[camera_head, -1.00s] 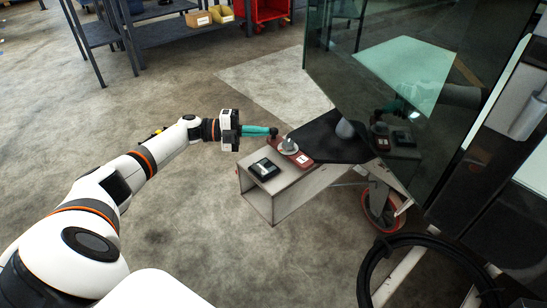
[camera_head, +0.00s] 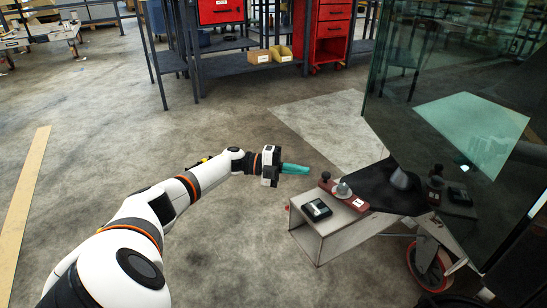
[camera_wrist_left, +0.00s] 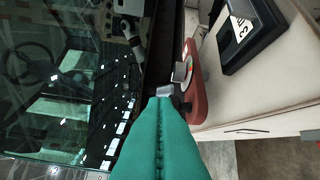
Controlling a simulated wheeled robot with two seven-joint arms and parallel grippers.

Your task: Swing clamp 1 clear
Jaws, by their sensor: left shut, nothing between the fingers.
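Clamp 1 is a red arm (camera_head: 357,203) with a white label reading 1, a grey pivot knob and a dark upright knob (camera_head: 325,176) at its left end. It lies on top of the pale metal beam by the black pad and glass. My left gripper (camera_head: 308,170), with teal fingers, is shut and empty, just left of the dark knob, with a small gap. In the left wrist view the teal fingers (camera_wrist_left: 160,135) point at the red clamp (camera_wrist_left: 197,88), covering part of it; contact there is unclear. My right gripper is not in view.
A black device (camera_head: 317,210) sits on the beam (camera_head: 325,235) beside the clamp. The tall glass pane (camera_head: 440,80) rises to the right, with reflections. A red-rimmed wheel (camera_head: 428,265) is below. Shelving with yellow bins stands behind. Floor left of the beam is clear.

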